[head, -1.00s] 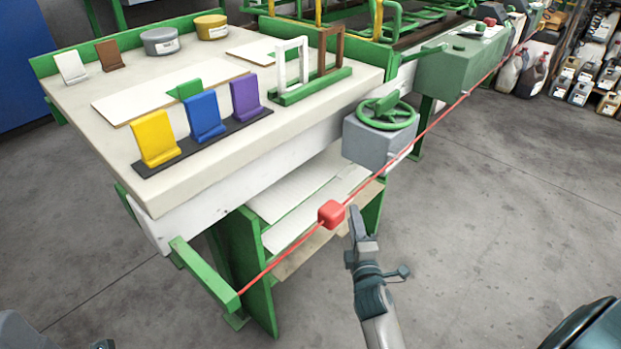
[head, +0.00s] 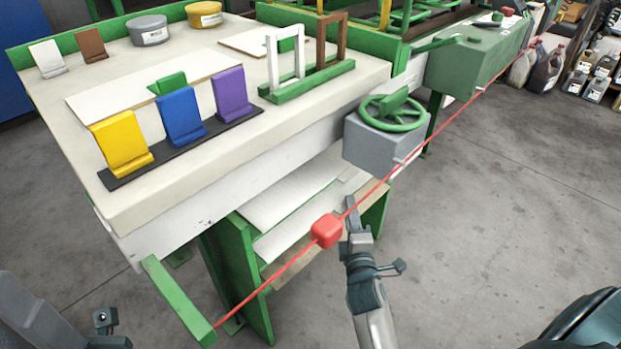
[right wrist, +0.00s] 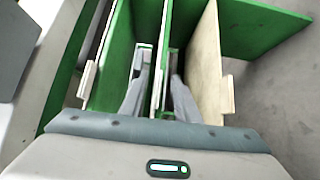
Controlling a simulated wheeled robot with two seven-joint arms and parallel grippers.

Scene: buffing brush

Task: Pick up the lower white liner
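Under the bench, the head view shows two white panels stacked in the shelf: an upper white liner (head: 285,197) and a lower white liner (head: 276,243). My right gripper (head: 351,212) is at the right end of this shelf, just right of the red block. In the right wrist view its two fingers (right wrist: 159,92) are apart, reaching in among the shelf's upright-looking boards. A thin green and pale edge (right wrist: 163,60) lies between them; I cannot tell whether they touch it. Only my left wrist shows, at the lower left; its fingers are out of view.
A red cord with a red block (head: 326,231) runs diagonally in front of the shelf. A grey box with a green handwheel (head: 392,112) juts out above my right gripper. Green side panels (head: 238,270) bound the shelf.

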